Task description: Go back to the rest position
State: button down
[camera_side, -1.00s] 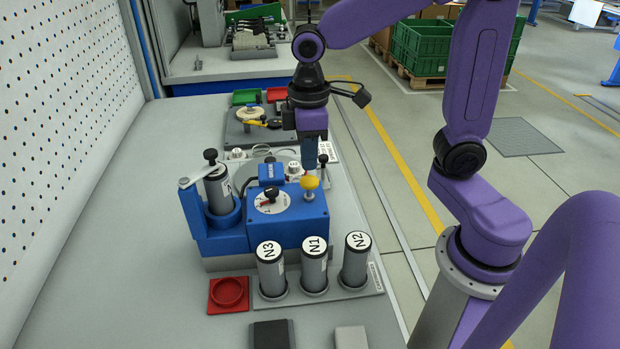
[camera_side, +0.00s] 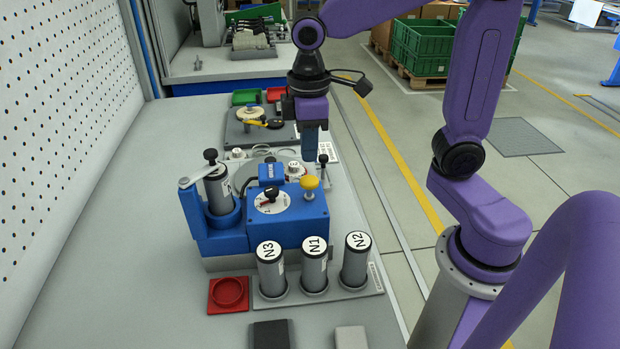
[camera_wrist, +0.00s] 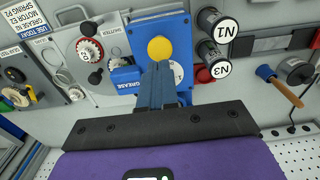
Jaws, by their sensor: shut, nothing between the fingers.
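My gripper (camera_side: 310,155) is shut and empty. In the side view it hangs above the far right corner of the blue grease station (camera_side: 300,222), higher than the yellow knob (camera_side: 309,183) and apart from it. In the wrist view my shut fingers (camera_wrist: 160,72) point toward the yellow knob (camera_wrist: 160,48) and cover part of the station. A grey cylinder (camera_side: 218,188) stands in the blue holder at the station's left, under a swing arm.
Grey cylinders N3 (camera_side: 270,268), N1 (camera_side: 314,265) and N2 (camera_side: 355,260) stand upright in a rack in front of the station. A red tray (camera_side: 229,294) lies left of them. A turntable fixture (camera_side: 250,115) stands behind. The bench's left side is clear.

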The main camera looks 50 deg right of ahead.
jog(key=s+d+f+n, duration=0.1)
jog(key=s+f, duration=0.1)
jog(key=s, duration=0.6)
jog(key=s+d+f+n, duration=0.1)
jog(key=s+f+n, duration=0.1)
jog(key=s, duration=0.7)
jog(key=shift+f+n, duration=0.3)
jog(key=shift+f, duration=0.15)
jog(key=shift+w+d, duration=0.1)
